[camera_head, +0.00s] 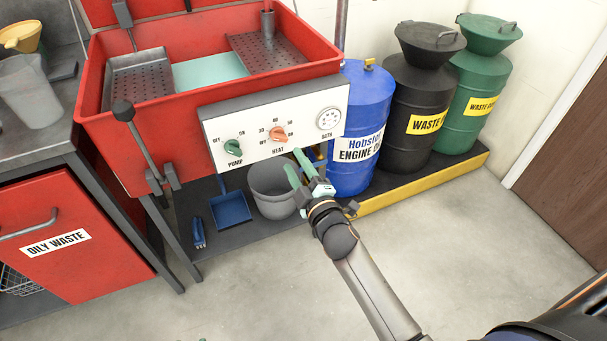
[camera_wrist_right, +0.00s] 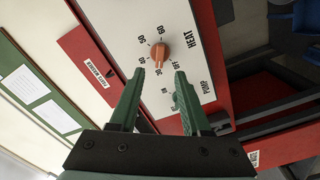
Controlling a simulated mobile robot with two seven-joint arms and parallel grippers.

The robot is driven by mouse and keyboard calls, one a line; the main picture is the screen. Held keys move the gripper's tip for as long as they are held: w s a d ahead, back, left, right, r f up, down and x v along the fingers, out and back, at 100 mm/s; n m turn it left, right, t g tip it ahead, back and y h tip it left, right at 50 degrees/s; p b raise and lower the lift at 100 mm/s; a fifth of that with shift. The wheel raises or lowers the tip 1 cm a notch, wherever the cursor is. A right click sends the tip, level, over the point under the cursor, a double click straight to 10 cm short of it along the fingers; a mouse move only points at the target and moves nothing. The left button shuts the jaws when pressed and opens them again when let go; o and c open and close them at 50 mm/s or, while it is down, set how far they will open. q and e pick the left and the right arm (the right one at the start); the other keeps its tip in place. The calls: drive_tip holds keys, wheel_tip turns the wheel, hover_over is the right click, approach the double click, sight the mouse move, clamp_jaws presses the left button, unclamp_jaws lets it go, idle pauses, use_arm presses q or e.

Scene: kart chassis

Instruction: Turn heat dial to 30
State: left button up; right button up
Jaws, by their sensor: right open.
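The heat dial (camera_head: 278,134) is an orange knob in the middle of the white panel (camera_head: 213,123) on the red wash tub. In the right wrist view the heat dial (camera_wrist_right: 160,52) lies just beyond my fingertips, centred between them, with printed numbers around it. I cannot tell exactly which mark its pointer faces. My right gripper (camera_head: 295,160) is open and empty, just below and to the right of the dial in the head view. Its two green fingers (camera_wrist_right: 159,76) are apart and do not visibly touch the dial. My left gripper is not in view.
A green pump dial (camera_head: 233,147) sits left of the heat dial, and a round bath dial (camera_head: 328,118) sits right. A grey bucket (camera_head: 272,190) stands below the panel. A blue engine oil drum (camera_head: 352,95) stands close on the right. The front floor is clear.

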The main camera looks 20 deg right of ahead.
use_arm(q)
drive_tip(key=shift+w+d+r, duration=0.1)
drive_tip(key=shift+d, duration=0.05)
use_arm(e)
drive_tip(key=s, duration=0.4)
drive_tip(key=shift+s, duration=0.3)
drive_tip(key=s+a+f+m+g+y, duration=0.1)
drive_tip(key=s+a+f+m+g, duration=0.1)
drive_tip(key=s+f+m+g, duration=0.5)
drive_tip(key=s+a+f+m+g+y, duration=0.25)
drive_tip(key=s+f, duration=0.65)
drive_tip(key=s, duration=0.5)
use_arm(q)
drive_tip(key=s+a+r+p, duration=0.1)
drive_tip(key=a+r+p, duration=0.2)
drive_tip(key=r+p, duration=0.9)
drive_tip(key=p, duration=0.5)
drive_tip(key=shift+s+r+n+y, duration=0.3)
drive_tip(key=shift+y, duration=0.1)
use_arm(e)
wheel_tip(320, 180, up, 13)
drive_tip(key=d+h, duration=0.1)
drive_tip(key=d, duration=0.1)
drive_tip(key=shift+s+d+m+t+h, duration=0.15)
drive_tip(key=shift+d+m+t+h, duration=0.2)
drive_tip(key=shift+m+t, duration=0.1)
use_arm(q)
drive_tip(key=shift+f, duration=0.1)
use_arm(e)
drive_tip(key=shift+f, duration=0.15)
